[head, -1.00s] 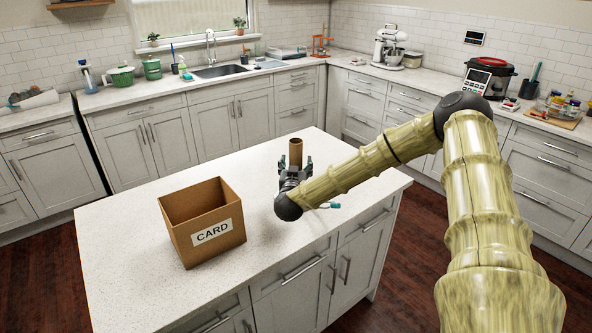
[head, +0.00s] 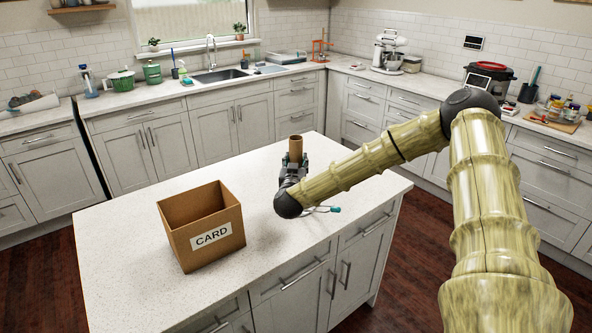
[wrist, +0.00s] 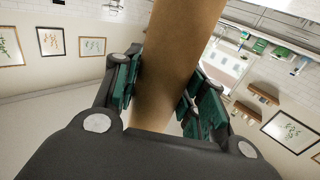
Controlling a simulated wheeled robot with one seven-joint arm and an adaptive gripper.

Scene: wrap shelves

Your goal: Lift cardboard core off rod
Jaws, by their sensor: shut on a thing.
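A brown cardboard core (head: 296,146) stands upright near the far right part of the white island top. My gripper (head: 294,166) is shut on the core, with a finger on each side of it. In the wrist view the core (wrist: 176,62) rises between the green-padded fingers (wrist: 158,92) and runs out of the top of the picture. The rod is not visible; the core, the gripper and my arm cover that spot. I cannot tell whether the core's lower end is clear of the rod.
An open cardboard box labelled CARD (head: 176,226) stands on the island (head: 118,235), left of my gripper. A thin item with a teal end (head: 335,209) lies just right of my wrist. The island top between box and gripper is clear.

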